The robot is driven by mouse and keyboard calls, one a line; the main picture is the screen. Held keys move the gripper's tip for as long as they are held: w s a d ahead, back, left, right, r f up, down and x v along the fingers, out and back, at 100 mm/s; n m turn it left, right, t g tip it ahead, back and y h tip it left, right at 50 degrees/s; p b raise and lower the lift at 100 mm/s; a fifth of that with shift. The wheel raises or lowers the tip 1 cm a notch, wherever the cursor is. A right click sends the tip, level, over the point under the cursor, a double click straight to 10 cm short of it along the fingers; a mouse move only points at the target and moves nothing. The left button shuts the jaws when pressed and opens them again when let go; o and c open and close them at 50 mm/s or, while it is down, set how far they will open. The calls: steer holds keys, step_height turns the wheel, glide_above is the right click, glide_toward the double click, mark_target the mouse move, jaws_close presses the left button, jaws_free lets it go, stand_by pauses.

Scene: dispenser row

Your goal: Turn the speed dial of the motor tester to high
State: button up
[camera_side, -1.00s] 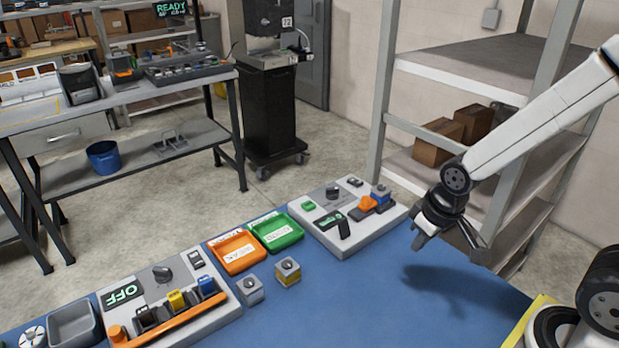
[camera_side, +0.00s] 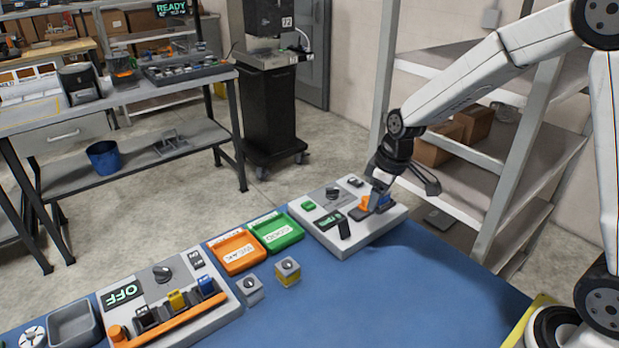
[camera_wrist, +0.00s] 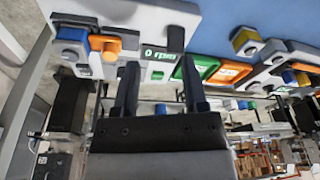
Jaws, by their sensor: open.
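The motor tester is the light grey box (camera_side: 358,243) at the back right of the blue table. Its black dial (camera_side: 333,193) stands near its back edge, but I cannot read the setting. A small dark display (camera_side: 330,218) sits in front of the dial; in the wrist view it (camera_wrist: 165,53) seems to read in rpm. A green button (camera_side: 308,205) is left of the dial. Orange and blue parts (camera_side: 365,202) sit at the right side. My gripper (camera_side: 402,187) is open and empty, above the tester's right end, right of the dial. It also shows in the wrist view (camera_wrist: 158,70).
Green (camera_side: 276,233) and orange (camera_side: 234,252) trays stand left of the tester. Another box with an OFF display (camera_side: 122,294) is at the front left. A shelf rack (camera_side: 450,150) stands behind my arm. The blue table's front right is clear.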

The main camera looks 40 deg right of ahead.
mark_target(333, 188)
steer(key=w+d+f+n+y, duration=0.1)
steer(key=w+d+n, duration=0.2)
steer(key=w, duration=0.5)
steer(key=w+d+n+y, duration=0.2)
steer(key=w+d+n, duration=0.2)
steer(key=w, duration=0.4)
steer(key=shift+f+n, duration=0.4)
steer(key=shift+w+f, duration=0.1)
steer(key=shift+w, duration=0.05)
steer(key=shift+x, duration=3.8)
jaws_close()
